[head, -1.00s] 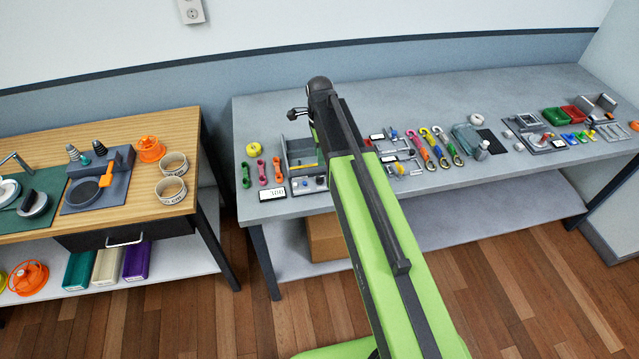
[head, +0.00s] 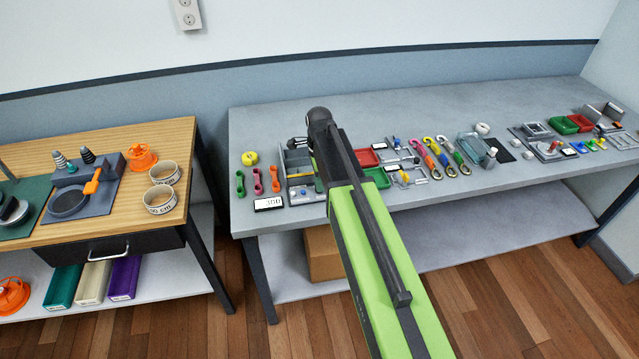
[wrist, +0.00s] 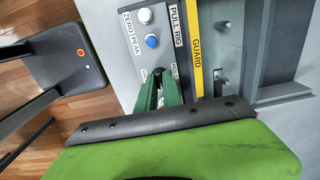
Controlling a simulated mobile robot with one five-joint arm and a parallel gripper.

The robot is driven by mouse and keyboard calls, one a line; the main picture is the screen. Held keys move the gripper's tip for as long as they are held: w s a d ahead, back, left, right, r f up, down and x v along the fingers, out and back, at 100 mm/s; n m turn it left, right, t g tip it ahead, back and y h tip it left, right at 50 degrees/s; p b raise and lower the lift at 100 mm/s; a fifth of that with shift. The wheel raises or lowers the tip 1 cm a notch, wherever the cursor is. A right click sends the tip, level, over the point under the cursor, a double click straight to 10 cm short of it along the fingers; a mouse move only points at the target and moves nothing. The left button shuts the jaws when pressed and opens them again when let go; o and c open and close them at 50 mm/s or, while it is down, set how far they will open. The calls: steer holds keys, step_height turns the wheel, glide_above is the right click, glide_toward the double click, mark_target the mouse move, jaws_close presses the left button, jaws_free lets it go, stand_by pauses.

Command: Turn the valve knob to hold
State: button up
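In the wrist view, the grey panel of the pull rig (wrist: 118,50) carries a PULL RIG label, ZERO and PEAK labels, a white button and a blue button. Below the buttons, my gripper's two dark green fingers (wrist: 160,90) reach down to the panel with a narrow gap between them. Small, partly covered labels flank them.
A yellow GUARD strip (wrist: 196,60) runs beside the panel's label. In the head view, a white display (head: 269,203) stands at the bench's front edge by several coloured links. Red and green trays (head: 367,157) lie right of my arm. A wooden-topped counter (head: 120,225) stands left.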

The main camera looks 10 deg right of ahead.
jaws_close()
steer(key=shift+n, duration=0.4)
steer(key=n, duration=0.4)
steer(key=shift+n, duration=0.4)
steer(key=n, duration=0.5)
steer(key=shift+n, duration=0.3)
steer(key=n, duration=0.6)
steer(key=shift+n, duration=0.3)
steer(key=o, duration=0.6)
jaws_free()
steer(key=shift+c, duration=0.2)
